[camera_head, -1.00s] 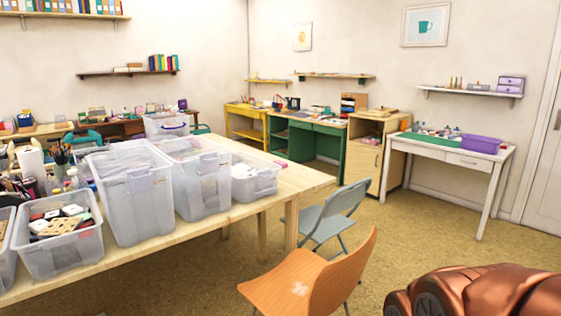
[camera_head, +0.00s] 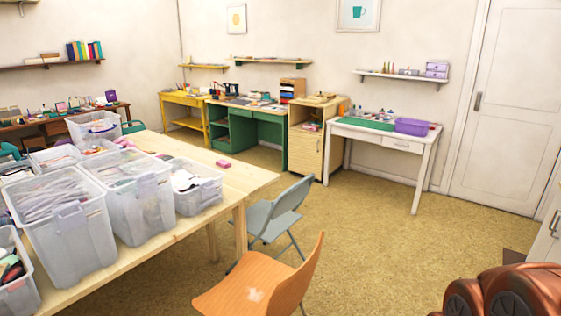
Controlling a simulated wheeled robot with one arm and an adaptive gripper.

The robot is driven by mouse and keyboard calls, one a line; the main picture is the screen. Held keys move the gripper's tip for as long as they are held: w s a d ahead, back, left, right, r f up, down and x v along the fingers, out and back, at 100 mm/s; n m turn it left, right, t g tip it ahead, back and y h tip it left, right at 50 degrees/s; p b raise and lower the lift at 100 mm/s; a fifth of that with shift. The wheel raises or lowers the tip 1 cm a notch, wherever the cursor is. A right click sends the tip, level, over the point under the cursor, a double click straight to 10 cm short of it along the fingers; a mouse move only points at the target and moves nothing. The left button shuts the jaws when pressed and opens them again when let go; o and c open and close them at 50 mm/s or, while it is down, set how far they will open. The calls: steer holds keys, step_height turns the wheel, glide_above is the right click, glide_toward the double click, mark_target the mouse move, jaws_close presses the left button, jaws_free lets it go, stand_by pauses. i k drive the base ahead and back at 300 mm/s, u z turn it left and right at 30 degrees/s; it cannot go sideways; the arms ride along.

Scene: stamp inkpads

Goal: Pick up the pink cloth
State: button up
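I cannot make out a pink cloth for certain. A small flat pink-red item (camera_head: 223,163) lies on the bare part of the light wooden table (camera_head: 240,180). A pale patch (camera_head: 256,294) shows on the seat of the orange chair (camera_head: 262,278); I cannot tell whether it is cloth or a mark. Another small pink item (camera_head: 125,142) is among the things behind the clear bins. My gripper is not in view; only a copper-coloured part of my arm shows at the bottom right.
Clear plastic bins (camera_head: 141,205) crowd the table's left side. A grey folding chair (camera_head: 275,215) and the orange chair stand at its right side. A white desk (camera_head: 386,138) with a purple box (camera_head: 411,126) stands by the wall near the white door (camera_head: 515,110).

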mark_target(224, 164)
steer(key=z, duration=0.5)
steer(key=i, duration=5.85)
steer(key=u, duration=2.25)
steer(key=i, duration=2.65)
steer(key=u, duration=0.15)
